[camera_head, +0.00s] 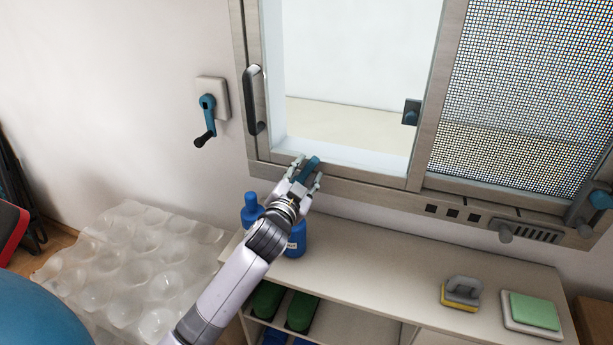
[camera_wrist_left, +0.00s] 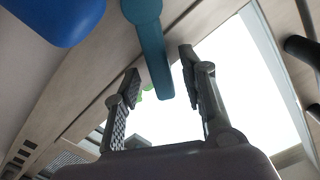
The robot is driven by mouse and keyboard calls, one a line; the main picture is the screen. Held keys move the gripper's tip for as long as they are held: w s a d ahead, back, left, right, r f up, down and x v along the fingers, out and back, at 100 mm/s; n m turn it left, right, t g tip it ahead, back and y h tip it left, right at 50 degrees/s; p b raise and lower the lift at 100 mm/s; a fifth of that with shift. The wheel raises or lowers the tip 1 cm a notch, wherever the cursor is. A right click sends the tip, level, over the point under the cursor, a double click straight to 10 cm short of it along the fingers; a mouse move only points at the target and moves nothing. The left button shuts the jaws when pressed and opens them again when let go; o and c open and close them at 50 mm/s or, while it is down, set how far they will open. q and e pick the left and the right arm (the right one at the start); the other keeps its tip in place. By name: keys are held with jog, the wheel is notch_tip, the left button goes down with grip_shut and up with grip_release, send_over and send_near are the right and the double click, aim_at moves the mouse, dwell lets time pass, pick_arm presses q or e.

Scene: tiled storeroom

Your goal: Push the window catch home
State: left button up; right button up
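The blue window catch lever (camera_head: 311,166) sits at the lower frame of the window (camera_head: 330,173), low on its left side. My left gripper (camera_head: 306,177) is at the lever, with its fingers on either side of it. In the left wrist view the teal-blue lever (camera_wrist_left: 151,50) reaches down between the two spread fingers of the gripper (camera_wrist_left: 161,68), with gaps showing on both sides. Whether a finger touches it I cannot tell. The lever's base is partly hidden by the gripper in the head view. My right gripper is not in view.
Blue bottles (camera_head: 296,238) stand on the shelf top just below my left gripper. A crank (camera_head: 207,112) is on the wall and a long handle (camera_head: 255,100) on the window's left frame. The shelf's middle is clear.

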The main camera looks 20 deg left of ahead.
pick_arm(q)
jog(key=shift+w, duration=0.15)
grip_shut()
dwell(0.4)
dwell(0.5)
